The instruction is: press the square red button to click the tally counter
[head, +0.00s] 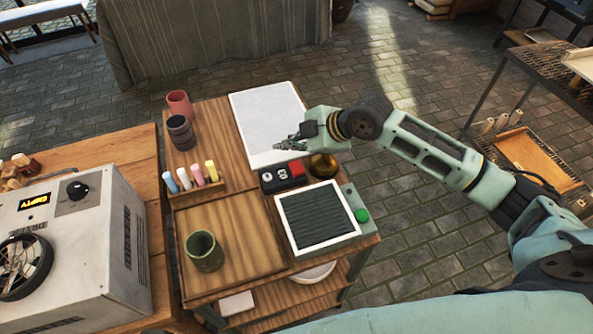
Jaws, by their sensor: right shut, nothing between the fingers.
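The tally counter (275,180) is a small dark box with white digits, on the wooden table right of the paint sticks. Its square red button (297,168) is on its right end. My right gripper (279,146) is shut and empty. In the head view it shows just above and left of the red button, over the lower edge of the white board; I cannot tell how high it is. It does not cover the button. My left gripper is not in view.
A green cup (204,251), colored sticks (197,175), a red cup (179,104) and a white board (266,112) share the table.

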